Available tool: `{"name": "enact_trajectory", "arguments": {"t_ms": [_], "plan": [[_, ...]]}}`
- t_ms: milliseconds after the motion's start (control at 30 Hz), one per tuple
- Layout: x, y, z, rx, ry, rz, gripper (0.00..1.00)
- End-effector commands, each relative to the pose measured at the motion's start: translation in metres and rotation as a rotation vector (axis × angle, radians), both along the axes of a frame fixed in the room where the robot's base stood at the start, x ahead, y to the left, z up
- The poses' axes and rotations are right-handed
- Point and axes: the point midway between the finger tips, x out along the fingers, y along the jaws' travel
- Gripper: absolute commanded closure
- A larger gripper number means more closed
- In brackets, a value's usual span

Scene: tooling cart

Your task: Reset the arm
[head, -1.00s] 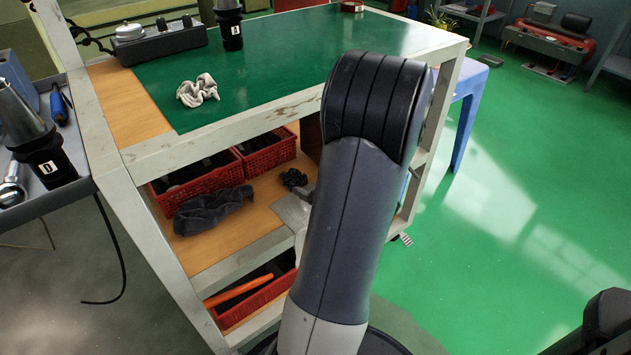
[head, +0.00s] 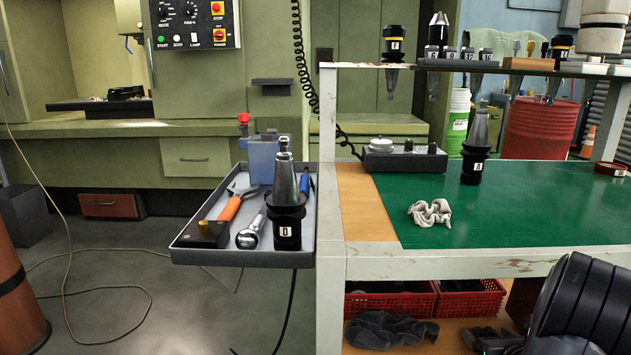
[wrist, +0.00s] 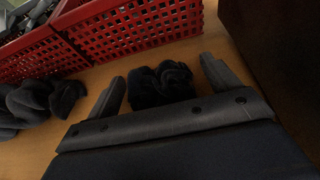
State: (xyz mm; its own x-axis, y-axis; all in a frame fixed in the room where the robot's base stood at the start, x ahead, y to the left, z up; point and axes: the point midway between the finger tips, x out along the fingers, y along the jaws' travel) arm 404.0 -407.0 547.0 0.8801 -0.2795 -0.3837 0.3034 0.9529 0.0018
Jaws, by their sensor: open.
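My gripper (wrist: 162,72) shows in the wrist view with its two fingers spread wide apart. A small crumpled black cloth-like thing (wrist: 160,86) lies on the wooden lower shelf, seen between the fingers. I cannot tell whether the fingers touch it; nothing is clamped. In the head view my arm (head: 588,310) shows at the lower right, in front of the cart's lower shelf. My gripper cannot be made out clearly there.
Red crates (wrist: 130,35) and a dark grey cloth (head: 390,330) sit on the lower shelf. The green cart top (head: 520,215) holds a pale rag (head: 430,213) and tool holder A (head: 476,150). A side tray (head: 205,250) holds tool holder D (head: 287,215) and tools.

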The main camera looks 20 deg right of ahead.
Motion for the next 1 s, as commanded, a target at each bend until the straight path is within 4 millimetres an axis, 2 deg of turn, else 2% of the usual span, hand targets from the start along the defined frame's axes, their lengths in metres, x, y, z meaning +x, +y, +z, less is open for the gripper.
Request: {"name": "enact_trajectory", "arguments": {"t_ms": [33,100,300,667,767,933,1000], "plan": [[0.000,0.000,0.012,-0.002,-0.002,-0.001,0.16],[-0.001,0.000,0.020,-0.004,-0.001,0.001,0.16],[-0.001,0.000,0.030,-0.002,0.000,0.000,0.16],[-0.001,0.000,0.028,-0.002,-0.001,-0.001,0.16],[-0.001,0.000,0.022,-0.001,0.000,0.000,0.16],[-0.001,0.000,-0.002,0.000,0.000,0.000,0.16],[-0.006,0.001,0.015,-0.003,-0.001,-0.001,0.16]]}}
